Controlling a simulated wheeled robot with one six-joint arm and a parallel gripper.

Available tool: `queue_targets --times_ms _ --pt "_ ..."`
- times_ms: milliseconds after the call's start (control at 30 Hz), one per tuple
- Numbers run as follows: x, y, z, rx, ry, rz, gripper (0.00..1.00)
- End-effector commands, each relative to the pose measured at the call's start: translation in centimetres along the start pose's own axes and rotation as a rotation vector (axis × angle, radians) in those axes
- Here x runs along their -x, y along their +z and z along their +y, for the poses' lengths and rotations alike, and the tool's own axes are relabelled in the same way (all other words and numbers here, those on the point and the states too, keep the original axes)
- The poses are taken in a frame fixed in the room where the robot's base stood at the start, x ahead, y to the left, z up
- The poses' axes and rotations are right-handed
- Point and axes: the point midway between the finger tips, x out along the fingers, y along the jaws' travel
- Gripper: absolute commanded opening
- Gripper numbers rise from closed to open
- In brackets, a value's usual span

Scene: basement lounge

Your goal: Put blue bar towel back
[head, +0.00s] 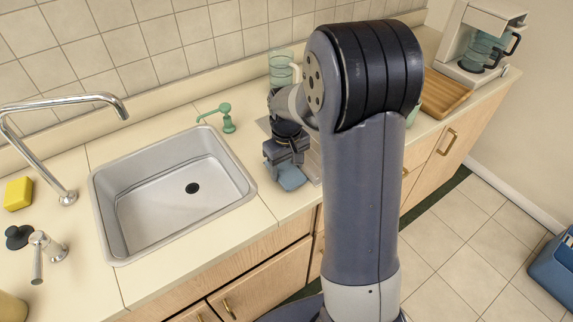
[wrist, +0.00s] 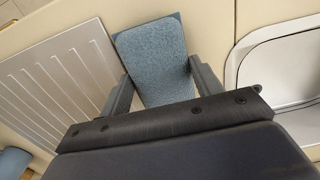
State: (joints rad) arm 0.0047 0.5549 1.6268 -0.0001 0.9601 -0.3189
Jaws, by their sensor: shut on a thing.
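The blue bar towel (head: 290,177) is a small, flat, folded blue cloth at the counter's front part, right of the sink. In the wrist view the towel (wrist: 152,62) lies between the two fingers of my gripper (wrist: 155,85). My gripper (head: 287,160) points down and is shut on the towel. Whether the towel touches the counter is hard to tell. My arm hides part of the counter behind it.
The steel sink (head: 125,195) is left of the towel; its rim (wrist: 245,50) shows at right in the wrist view. A ribbed metal drainboard (wrist: 60,85) lies on the other side. A green soap dispenser (head: 227,118), a wooden board (head: 445,93) and a coffee machine (head: 480,40) stand along the counter.

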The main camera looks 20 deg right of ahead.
Motion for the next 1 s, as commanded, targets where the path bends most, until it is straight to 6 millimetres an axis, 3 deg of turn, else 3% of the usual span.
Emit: queue_targets --times_ms 367,400,633,1000 --pt "-0.54 -0.01 0.0 0.0 0.0 0.0 0.43" --pt "-0.48 -0.02 0.0 0.0 0.0 0.0 0.63" --pt "-0.42 -0.01 0.0 0.0 0.0 0.0 0.81" --pt "0.35 -0.05 0.01 0.0 0.001 0.002 0.83"
